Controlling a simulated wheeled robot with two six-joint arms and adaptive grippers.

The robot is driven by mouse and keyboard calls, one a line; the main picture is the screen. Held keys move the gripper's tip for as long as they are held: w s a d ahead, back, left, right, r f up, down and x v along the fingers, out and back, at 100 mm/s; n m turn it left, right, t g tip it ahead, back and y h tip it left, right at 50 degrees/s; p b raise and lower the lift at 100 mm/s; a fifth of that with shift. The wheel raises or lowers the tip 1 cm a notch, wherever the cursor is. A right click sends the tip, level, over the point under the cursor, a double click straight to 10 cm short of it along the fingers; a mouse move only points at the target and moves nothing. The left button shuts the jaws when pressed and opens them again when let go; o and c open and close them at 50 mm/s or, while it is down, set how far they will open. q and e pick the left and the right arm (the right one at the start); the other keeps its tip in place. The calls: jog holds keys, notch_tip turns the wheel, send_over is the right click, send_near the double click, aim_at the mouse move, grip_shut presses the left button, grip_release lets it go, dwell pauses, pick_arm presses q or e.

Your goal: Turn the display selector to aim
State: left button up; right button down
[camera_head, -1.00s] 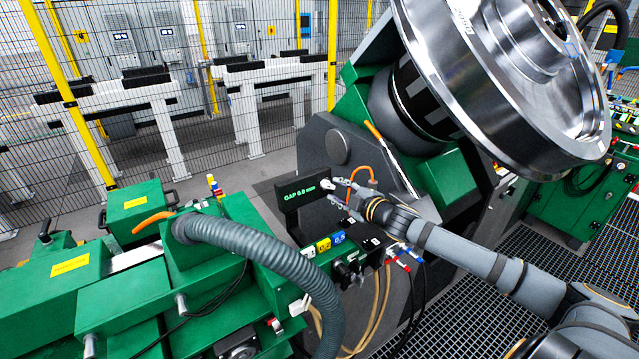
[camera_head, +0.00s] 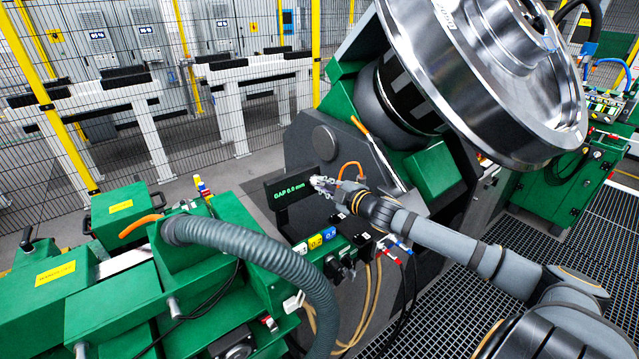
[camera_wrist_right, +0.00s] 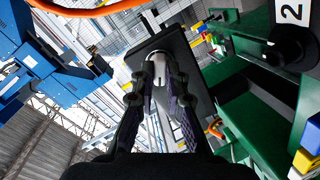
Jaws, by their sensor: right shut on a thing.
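The display (camera_head: 283,194) is a dark box with green text that reads like "GAP 0.0 mm". It stands on the machine left of the middle of the head view. In the right wrist view its dark panel (camera_wrist_right: 190,88) lies behind the fingers. The selector (camera_wrist_right: 157,60) is a pale rounded knob on this panel. My right gripper (camera_head: 322,184) is at the display's right end. In the wrist view its two fingers (camera_wrist_right: 159,84) are shut on the selector, one on each side. The selector's pointing direction cannot be read. My left gripper is not in view.
A large steel wheel (camera_head: 480,80) hangs above my right arm. A grey corrugated hose (camera_head: 265,250) arches in front of the display. Coloured number tags (camera_head: 315,241) and cables sit below it. An orange cable (camera_head: 350,166) loops close behind the gripper.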

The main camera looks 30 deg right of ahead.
jog(key=m+p, duration=0.4)
jog(key=shift+a+r, duration=0.1)
jog(key=shift+r, duration=0.05)
dwell(0.4)
